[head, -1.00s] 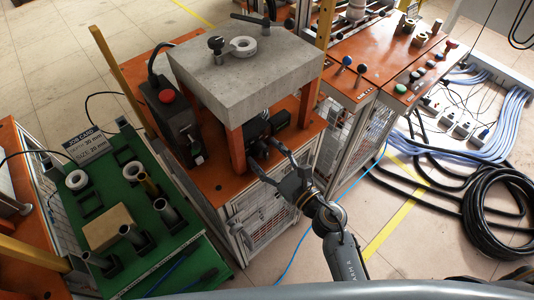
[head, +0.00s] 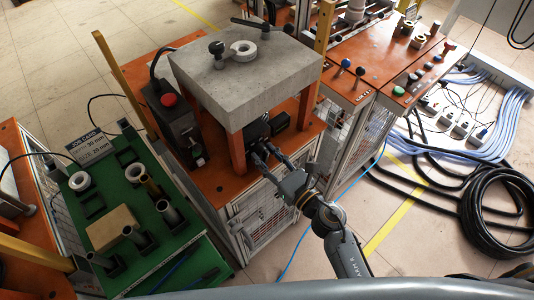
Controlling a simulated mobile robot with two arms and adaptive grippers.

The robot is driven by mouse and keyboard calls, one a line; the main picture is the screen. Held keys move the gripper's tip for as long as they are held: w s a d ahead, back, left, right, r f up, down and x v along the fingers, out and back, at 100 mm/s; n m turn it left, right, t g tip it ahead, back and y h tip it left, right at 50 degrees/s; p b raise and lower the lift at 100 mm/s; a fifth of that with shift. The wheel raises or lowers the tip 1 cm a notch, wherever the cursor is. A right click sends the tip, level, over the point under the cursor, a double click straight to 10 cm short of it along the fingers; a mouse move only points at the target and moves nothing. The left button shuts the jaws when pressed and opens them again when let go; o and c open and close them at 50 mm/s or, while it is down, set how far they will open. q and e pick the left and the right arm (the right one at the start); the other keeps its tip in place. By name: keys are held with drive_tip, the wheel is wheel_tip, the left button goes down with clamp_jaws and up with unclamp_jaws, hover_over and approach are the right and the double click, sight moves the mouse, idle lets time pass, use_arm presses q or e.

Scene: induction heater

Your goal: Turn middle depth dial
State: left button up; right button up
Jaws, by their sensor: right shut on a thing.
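A black unit (head: 257,128) sits under the grey slab, on the orange cabinet top. My right gripper (head: 261,153) reaches in from the lower right, below the slab's front edge. Its fingers are shut on a small dark dial at the front of this unit. The fingers hide most of the dial, and its markings cannot be made out. A second black part (head: 280,121) lies just to the right. My left gripper is not in view.
The grey slab (head: 255,85) on orange legs overhangs my right gripper. A black control box with a red button (head: 168,99) stands to the left. A green board (head: 140,255) with rings and tubes is at lower left. Black cable coils (head: 500,215) lie at right.

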drive_tip(key=m+p, duration=0.2)
drive_tip(key=m, duration=0.3)
drive_tip(key=shift+d+r, duration=0.1)
drive_tip(key=m+p, duration=0.1)
drive_tip(key=m, duration=0.4)
drive_tip(key=shift+w, duration=0.1)
drive_tip(key=shift+m+p, duration=0.3)
drive_tip(key=o, duration=1.1)
drive_tip(key=shift+o, duration=0.2)
